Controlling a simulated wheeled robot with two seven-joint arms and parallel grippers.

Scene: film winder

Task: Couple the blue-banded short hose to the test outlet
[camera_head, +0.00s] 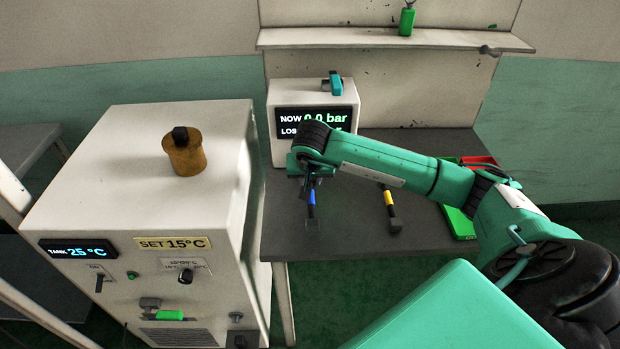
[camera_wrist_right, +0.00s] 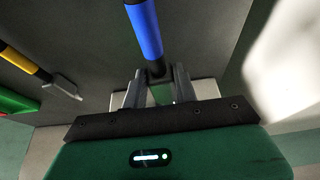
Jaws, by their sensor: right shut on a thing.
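The blue-banded short hose (camera_head: 312,197) is at the left of the dark bench, in front of the gauge box (camera_head: 269,123), whose display reads 0.0 bar. My right gripper (camera_head: 309,177) is shut on one end of this hose, close to the front of the box. In the right wrist view the fingers (camera_wrist_right: 154,88) grip the dark end beside the blue band (camera_wrist_right: 145,30). I cannot make out the test outlet, and my arm covers part of the box front. My left gripper is not in view.
A yellow-banded hose (camera_head: 388,197) lies to the right on the bench (camera_head: 340,232). A green tray (camera_head: 459,222) and a red tray (camera_head: 478,161) are farther right. A large tank unit (camera_head: 110,205) stands left, with a brown pot (camera_head: 185,157) on top.

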